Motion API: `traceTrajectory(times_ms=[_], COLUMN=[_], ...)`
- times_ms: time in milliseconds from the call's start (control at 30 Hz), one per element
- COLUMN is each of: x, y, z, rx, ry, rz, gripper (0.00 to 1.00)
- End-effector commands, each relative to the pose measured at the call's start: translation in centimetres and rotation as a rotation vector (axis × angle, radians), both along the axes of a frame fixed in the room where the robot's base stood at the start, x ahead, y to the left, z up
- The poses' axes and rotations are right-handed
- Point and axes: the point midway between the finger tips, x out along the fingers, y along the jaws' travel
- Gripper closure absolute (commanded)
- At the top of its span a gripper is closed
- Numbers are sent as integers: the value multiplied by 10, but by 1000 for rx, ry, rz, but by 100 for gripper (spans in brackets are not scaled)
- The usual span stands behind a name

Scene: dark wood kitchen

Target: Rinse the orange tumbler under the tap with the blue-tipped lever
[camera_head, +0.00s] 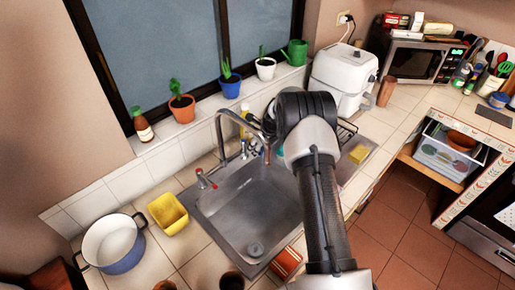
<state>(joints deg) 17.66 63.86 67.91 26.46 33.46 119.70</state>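A steel sink (222,205) is set in the tiled counter, its basin empty where it shows. A curved steel tap (219,128) rises at its back. A red-tipped lever (203,179) stands left of the tap. Small blue bits show right of the tap's base, but I cannot make out a blue-tipped lever for sure. An orange-red cylinder with a pale band (286,263) is at the sink's near edge, partly beside my arm; I cannot tell if it is the tumbler. My arm reaches over the sink's right side. My gripper is hidden behind its wrist.
A yellow tub (168,213) and a blue-white pot (112,243) stand left of the sink. A dark cup (232,282) is at the bottom edge. A yellow sponge (358,154) lies right. Potted plants line the sill. A white appliance (343,72) stands behind my arm.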

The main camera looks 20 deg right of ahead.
Motion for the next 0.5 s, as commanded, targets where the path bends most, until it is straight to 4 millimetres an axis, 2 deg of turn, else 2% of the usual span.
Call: traceTrajectory(times_ms=[67, 400, 500], x=[0, 0, 0], y=[0, 0, 0], z=[0, 0, 0], rx=[0, 0, 0], ry=[0, 0, 0], rz=[0, 0, 0], gripper=[76, 99, 100])
